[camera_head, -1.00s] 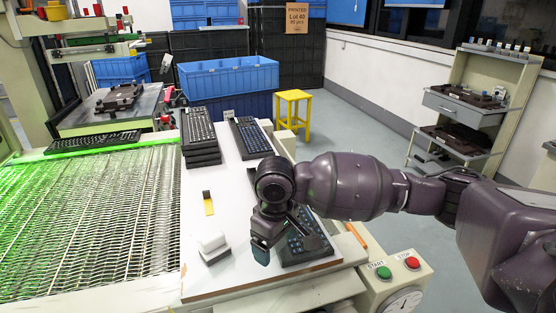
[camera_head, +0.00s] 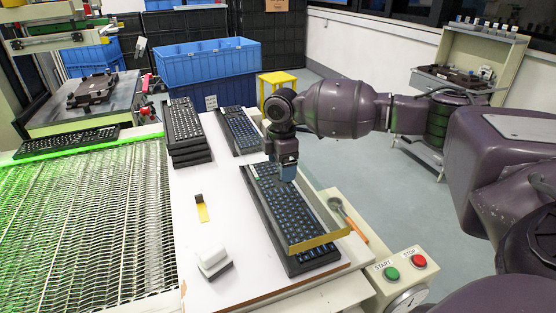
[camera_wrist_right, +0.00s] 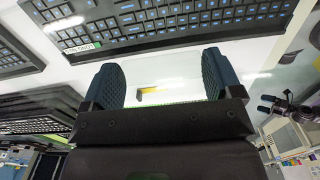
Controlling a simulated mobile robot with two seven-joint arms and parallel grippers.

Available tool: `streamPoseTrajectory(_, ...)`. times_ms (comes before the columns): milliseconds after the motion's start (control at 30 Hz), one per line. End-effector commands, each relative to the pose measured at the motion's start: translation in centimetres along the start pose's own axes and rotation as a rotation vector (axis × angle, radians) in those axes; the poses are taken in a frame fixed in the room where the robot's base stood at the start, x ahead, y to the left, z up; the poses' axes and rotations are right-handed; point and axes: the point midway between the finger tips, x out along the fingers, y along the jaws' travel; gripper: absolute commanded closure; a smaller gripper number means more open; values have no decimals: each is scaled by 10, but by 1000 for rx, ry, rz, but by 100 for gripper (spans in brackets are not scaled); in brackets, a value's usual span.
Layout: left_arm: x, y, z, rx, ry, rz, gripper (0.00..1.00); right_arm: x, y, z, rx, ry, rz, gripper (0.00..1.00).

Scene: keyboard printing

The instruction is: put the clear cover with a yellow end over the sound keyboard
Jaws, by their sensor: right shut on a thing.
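A black keyboard with blue-lit keys (camera_head: 275,212) lies on the white table at the front right. The clear cover (camera_head: 322,212) shows as a pale see-through side with a yellow end (camera_head: 320,242), over and along the keyboard's right side. The keyboard's near end sticks out past the yellow end; whether they touch I cannot tell. My right gripper (camera_head: 288,172) is shut on the cover near its far end. In the right wrist view, its fingers (camera_wrist_right: 163,85) stand apart with clear material between them. Another keyboard (camera_head: 240,130) lies behind. My left gripper is not in view.
A keyboard stack (camera_head: 187,132) stands at the table's back left. A small black and yellow item (camera_head: 201,208) and a white block (camera_head: 212,256) lie left of the keyboard. An orange-handled tool (camera_head: 336,204) and control box (camera_head: 400,275) are at the right edge.

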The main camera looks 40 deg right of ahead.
Motion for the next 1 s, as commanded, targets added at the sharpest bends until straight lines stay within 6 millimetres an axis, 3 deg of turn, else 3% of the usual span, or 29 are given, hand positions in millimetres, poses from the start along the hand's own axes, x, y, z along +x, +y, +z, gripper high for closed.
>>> streamPoseTrajectory(567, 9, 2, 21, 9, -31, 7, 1, 34, 0, 0, -5, -1, -4, 44)
streamPoseTrajectory(1000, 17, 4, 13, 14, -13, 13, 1, 62, 0, 0, -4, 1, -1, 44)
